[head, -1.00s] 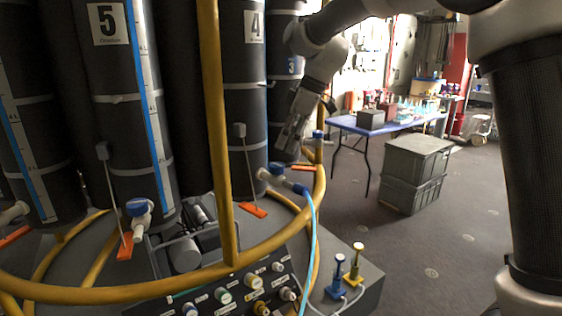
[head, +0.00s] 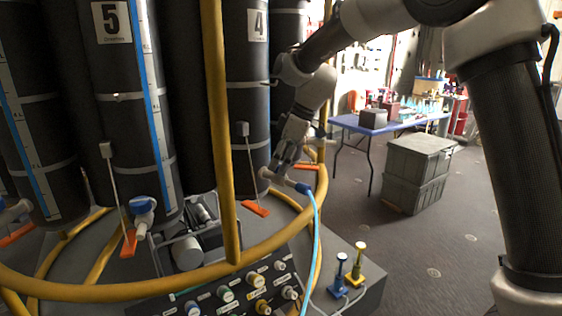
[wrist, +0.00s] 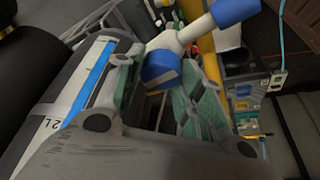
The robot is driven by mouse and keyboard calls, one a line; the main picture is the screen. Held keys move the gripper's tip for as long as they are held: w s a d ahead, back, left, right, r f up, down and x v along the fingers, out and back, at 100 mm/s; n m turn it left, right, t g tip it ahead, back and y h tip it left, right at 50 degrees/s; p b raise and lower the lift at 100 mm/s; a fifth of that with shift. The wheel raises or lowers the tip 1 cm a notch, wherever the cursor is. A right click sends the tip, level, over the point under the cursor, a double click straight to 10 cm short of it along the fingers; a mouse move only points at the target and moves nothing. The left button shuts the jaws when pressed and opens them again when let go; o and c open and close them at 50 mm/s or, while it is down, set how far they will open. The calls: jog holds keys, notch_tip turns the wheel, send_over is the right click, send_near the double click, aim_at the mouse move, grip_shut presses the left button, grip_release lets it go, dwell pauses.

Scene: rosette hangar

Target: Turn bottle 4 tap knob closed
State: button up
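Bottle 4 (head: 247,100) is a tall dark cylinder with a white "4" label, behind the yellow frame. Its white tap (head: 274,176) sticks out low on its right, with a blue outlet sleeve and a light blue hose. My gripper (head: 280,167) points down at this tap and hides its knob in the head view. In the wrist view the blue tap knob (wrist: 160,69) lies between the tips of my two green-padded fingers (wrist: 157,76). The fingers are apart, with a gap beside the knob; contact cannot be told. The blue outlet sleeve (wrist: 234,10) is at the top.
A yellow rail (head: 216,130) stands left of the tap and curves around in front. Bottle 5 (head: 125,100) with its blue-knobbed tap (head: 142,206) is further left. A valve panel (head: 245,288) lies below. The floor to the right is open before grey crates (head: 418,170).

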jog(key=shift+c, duration=1.2)
jog(key=m, duration=0.2)
jog(key=m+t, duration=0.1)
jog(key=m, duration=0.1)
jog(key=shift+s+m+t+h, duration=0.15)
jog(key=shift+m+t+h, duration=0.15)
jog(key=shift+h, duration=0.1)
jog(key=m+t+h, duration=0.1)
jog(key=m, duration=0.3)
jog(key=shift+a+m, duration=0.1)
jog(key=shift+m, duration=0.2)
jog(key=m, duration=0.2)
jog(key=m+t+h, duration=0.1)
jog(key=m, duration=0.1)
jog(key=shift+h, duration=0.3)
jog(key=shift+a+m+h, duration=0.1)
jog(key=shift+m+h, duration=0.8)
jog(key=shift+m, duration=1.5)
